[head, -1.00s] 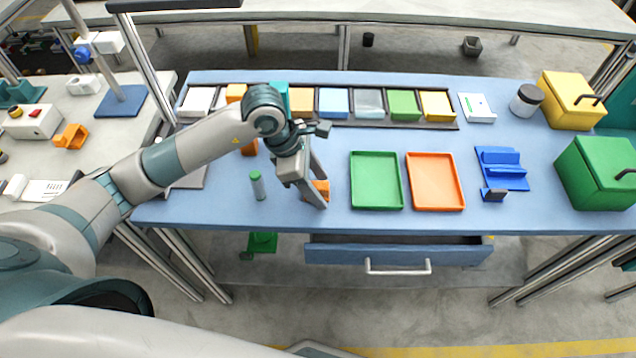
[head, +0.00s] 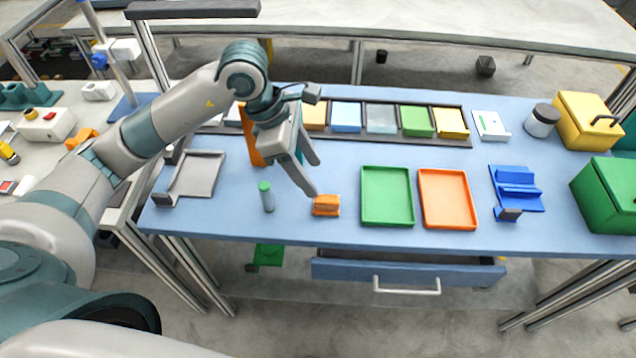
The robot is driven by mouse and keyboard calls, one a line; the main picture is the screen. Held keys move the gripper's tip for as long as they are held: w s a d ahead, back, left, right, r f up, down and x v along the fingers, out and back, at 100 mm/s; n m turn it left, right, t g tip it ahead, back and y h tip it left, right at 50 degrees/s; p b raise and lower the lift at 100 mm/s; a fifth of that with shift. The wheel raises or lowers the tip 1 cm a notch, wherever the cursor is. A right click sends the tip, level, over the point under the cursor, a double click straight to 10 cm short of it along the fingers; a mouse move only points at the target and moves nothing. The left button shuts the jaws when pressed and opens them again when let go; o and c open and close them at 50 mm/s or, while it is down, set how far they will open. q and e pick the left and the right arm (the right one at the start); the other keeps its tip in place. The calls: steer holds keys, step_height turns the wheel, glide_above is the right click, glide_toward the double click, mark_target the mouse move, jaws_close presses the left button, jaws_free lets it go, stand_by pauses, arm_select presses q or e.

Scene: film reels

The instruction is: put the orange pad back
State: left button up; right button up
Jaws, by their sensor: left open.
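A small orange block (head: 326,205), which looks like the orange pad, lies on the blue table near its front edge, left of the green tray (head: 387,222). My left gripper (head: 313,177) is open and empty. Its fingers point down and to the right, with the nearer fingertip just above and behind the block, apparently not around it. A larger orange piece (head: 254,142) stands farther back, partly hidden by my left gripper. My right gripper is not in view.
A green-capped cylinder (head: 267,196) stands left of the block. A grey tray (head: 197,174) is farther left. An orange tray (head: 447,227), blue holder (head: 516,188) and green box (head: 609,195) are to the right. A rack (head: 392,138) of coloured pads runs along the back.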

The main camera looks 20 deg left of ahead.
arm_select(q)
steer(key=shift+v, duration=0.9)
